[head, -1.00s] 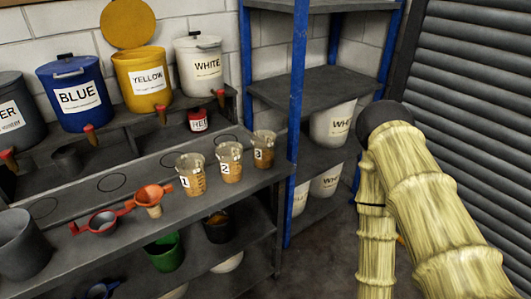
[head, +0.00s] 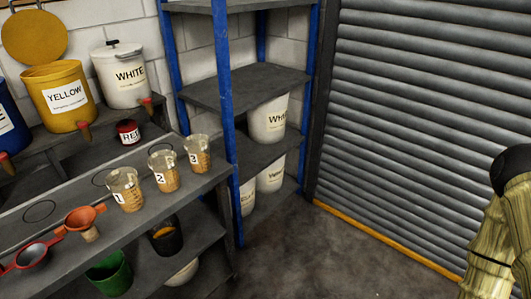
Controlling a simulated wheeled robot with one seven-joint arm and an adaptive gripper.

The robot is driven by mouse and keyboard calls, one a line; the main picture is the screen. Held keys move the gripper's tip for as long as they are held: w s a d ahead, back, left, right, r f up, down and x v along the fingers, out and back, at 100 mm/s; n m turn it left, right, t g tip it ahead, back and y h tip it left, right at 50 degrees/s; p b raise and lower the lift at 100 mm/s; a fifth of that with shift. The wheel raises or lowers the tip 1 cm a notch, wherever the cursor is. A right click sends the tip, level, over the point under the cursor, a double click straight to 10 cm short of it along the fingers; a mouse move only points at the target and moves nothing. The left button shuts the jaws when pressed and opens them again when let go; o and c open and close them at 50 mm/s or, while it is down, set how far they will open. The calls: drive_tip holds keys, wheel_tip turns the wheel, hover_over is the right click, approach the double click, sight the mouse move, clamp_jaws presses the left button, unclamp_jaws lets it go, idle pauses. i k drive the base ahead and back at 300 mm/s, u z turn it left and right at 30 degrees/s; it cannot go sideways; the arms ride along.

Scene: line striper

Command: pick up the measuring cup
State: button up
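Three clear cups with brown measuring marks stand in a row on the grey bench: cup 1 (head: 127,190), cup 2 (head: 164,171) and cup 3 (head: 198,153). A red-rimmed scoop-like cup (head: 32,255) with a handle lies farther left on the bench. Beside it is an orange funnel-shaped cup (head: 82,218) with a tan lower part. I cannot tell which of these the task calls the measuring cup. Only part of my arm, in a yellowish sleeve, shows at the right edge, far from the cups. My gripper is outside the picture.
A yellow bucket (head: 58,98), a white bucket (head: 120,75) and a small red can (head: 128,132) stand behind the cups. A blue-post rack (head: 228,130) is right of the bench. Open floor (head: 330,255) lies before the shutter (head: 430,130).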

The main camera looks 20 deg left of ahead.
sight(199, 154)
drive_tip(key=u, duration=1.8)
